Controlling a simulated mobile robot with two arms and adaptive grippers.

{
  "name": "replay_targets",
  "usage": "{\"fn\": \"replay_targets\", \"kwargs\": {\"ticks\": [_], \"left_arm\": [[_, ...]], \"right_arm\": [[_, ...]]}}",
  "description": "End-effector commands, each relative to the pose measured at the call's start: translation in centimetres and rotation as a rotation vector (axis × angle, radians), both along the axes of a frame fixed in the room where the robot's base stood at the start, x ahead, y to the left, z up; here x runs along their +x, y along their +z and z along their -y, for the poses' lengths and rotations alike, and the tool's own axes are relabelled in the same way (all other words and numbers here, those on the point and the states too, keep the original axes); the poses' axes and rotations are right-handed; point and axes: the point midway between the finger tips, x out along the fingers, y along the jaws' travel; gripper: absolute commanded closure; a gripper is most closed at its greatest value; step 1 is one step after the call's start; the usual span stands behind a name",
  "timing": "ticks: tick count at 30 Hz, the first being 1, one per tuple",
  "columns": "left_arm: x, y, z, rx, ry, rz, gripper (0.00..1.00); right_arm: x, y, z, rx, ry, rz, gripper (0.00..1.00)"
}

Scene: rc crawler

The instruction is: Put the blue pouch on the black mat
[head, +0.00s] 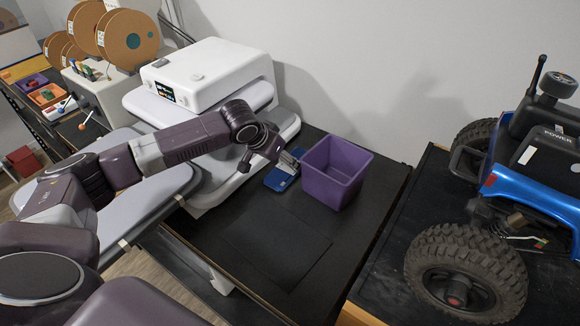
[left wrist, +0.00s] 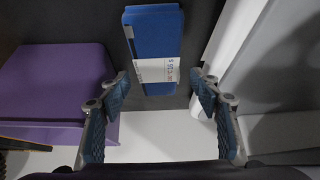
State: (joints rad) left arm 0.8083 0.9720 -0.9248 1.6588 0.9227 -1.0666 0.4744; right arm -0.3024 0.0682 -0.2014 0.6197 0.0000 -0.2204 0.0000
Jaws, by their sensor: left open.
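The blue pouch (head: 281,181) lies on the dark table beside the purple bin, partly covered by my left gripper in the head view. In the left wrist view the blue pouch (left wrist: 154,30) has a white label band and lies ahead of the fingertips. My left gripper (head: 291,158) is open above the pouch; its two spread fingers (left wrist: 160,88) show nothing held between them. The black mat (head: 275,242) lies flat on the table in front of the pouch and looks bare. My right gripper is not in view.
A purple bin (head: 336,175) stands just right of the pouch; it also shows in the left wrist view (left wrist: 55,85). A white press machine (head: 208,75) stands behind and left. A blue RC crawler (head: 535,190) stands on the right-hand table.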

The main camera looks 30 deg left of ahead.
Motion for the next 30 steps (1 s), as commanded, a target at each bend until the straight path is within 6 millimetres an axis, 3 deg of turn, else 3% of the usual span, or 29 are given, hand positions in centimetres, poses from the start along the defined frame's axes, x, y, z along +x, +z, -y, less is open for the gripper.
{"fn": "replay_targets", "kwargs": {"ticks": [4,9,19,27,30], "left_arm": [[1.2,-1.3,0.5,-0.001,-0.002,-0.002,0.42],[2.1,-3.0,0.6,0.0,-0.001,0.001,0.42],[2.3,-3.5,0.6,0.002,-0.003,0.001,0.43],[2.3,-3.5,0.6,0.002,-0.003,0.001,0.73],[2.3,-3.5,0.6,0.002,-0.003,0.002,0.79]], "right_arm": [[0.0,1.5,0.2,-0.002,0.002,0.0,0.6],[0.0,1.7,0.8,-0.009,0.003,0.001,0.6],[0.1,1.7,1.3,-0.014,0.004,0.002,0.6],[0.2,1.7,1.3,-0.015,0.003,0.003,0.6],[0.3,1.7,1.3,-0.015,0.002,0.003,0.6]]}}
